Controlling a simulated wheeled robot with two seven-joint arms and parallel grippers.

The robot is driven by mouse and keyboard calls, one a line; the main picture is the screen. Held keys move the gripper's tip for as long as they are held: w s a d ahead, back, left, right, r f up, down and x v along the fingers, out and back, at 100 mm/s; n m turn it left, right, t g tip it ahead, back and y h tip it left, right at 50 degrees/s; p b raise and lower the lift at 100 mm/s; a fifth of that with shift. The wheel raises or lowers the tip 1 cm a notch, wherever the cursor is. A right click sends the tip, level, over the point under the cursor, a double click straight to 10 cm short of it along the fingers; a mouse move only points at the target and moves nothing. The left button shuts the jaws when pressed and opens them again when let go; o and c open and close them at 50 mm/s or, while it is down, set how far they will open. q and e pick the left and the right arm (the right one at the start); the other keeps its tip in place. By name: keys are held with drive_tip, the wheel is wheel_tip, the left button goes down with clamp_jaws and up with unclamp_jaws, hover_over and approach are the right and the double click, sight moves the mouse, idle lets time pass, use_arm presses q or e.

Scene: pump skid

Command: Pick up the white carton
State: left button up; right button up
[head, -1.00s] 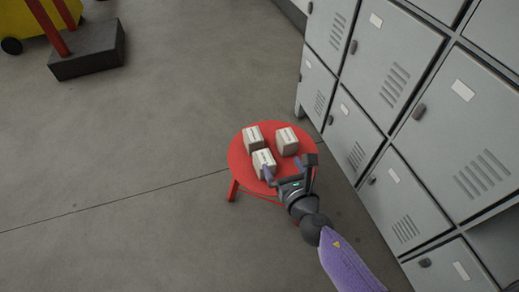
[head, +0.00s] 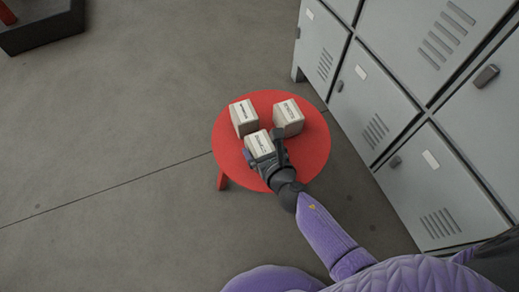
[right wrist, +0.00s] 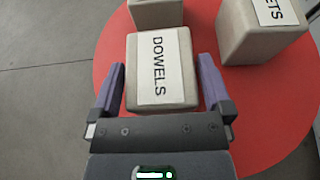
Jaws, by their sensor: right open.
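Three whitish cartons with white labels stand on a round red stool (head: 312,158). The nearest carton (head: 259,145) is labelled DOWELS; it also shows in the right wrist view (right wrist: 160,70). A second carton (head: 243,117) stands behind it to the left, and a third (head: 288,117) behind it to the right. My right gripper (head: 264,154) is open at the DOWELS carton. In the right wrist view its two purple fingers (right wrist: 162,95) stand on either side of the carton's near part, with small gaps visible. My left gripper is not in view.
Grey lockers (head: 390,100) stand to the right of the stool. The concrete floor (head: 110,150) on the left is clear. A dark block (head: 42,28) lies at the far upper left. In the right wrist view, the third carton (right wrist: 262,30) is close to the right finger's side.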

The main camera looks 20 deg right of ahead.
drive_tip(key=shift+w, duration=0.15)
drive_tip(key=c, duration=1.2)
